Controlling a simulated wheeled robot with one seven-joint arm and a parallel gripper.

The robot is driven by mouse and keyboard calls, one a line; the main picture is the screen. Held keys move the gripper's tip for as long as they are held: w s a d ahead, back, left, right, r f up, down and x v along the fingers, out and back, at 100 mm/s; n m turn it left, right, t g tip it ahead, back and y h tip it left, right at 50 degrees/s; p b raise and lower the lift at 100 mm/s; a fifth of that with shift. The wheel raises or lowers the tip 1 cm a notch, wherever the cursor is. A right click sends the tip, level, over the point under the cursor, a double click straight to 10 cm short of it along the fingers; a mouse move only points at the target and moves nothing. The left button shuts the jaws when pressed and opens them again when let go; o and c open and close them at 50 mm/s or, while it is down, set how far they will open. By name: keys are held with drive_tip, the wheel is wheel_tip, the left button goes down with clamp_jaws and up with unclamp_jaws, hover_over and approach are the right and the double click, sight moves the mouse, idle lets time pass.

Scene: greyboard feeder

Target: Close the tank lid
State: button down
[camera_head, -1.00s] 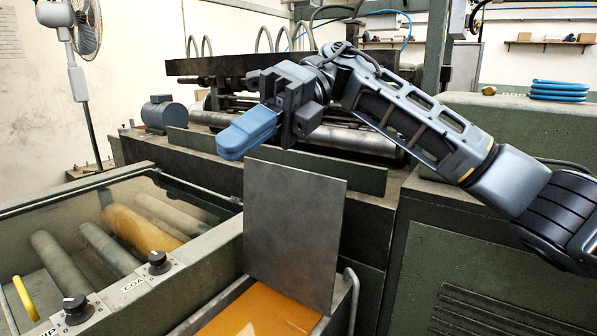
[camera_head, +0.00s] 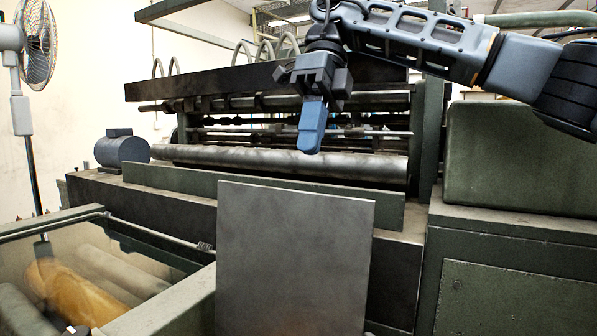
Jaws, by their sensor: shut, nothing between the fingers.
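The tank lid (camera_head: 293,262) is a flat grey metal plate. It stands upright, open, at the lower middle of the head view. The tank below it is out of this view. My gripper (camera_head: 311,140) hangs above and a little behind the lid's top edge in the picture, with its blue fingers pointing down. The fingers are shut with nothing between them. They look apart from the lid, though the depth between them is hard to tell.
A machine with a long metal roller (camera_head: 290,166) stands behind the lid. A glass-topped trough (camera_head: 85,275) with rollers inside lies at the lower left. A green cabinet (camera_head: 515,270) stands at the right. A grey motor (camera_head: 122,149) and a fan (camera_head: 38,45) are at the left.

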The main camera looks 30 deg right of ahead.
sight(298, 195)
drive_tip(key=x, duration=0.9)
drive_tip(key=shift+s+a, duration=0.1)
drive_tip(key=shift+a, duration=0.05)
